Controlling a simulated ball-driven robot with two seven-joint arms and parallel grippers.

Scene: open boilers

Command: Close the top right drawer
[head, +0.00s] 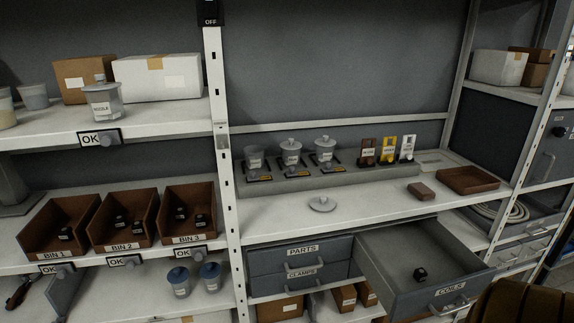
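The top right drawer, labelled COILS (447,290), is pulled well out of the grey drawer unit under the right-hand shelf. Its handle (452,306) is on the front panel, at the lower right of the head view. A small dark object (420,273) lies inside on the drawer floor. To its left, the PARTS drawer (300,256) and the CLAMPS drawer (301,277) are shut. Neither of my grippers shows in the head view.
A brown rounded object (522,303) at the lower right corner stands close to the open drawer's front. The shelf above holds several grey cups, a loose lid (322,204), a brown block (421,191) and a brown tray (467,188). Brown bins stand on the left shelf.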

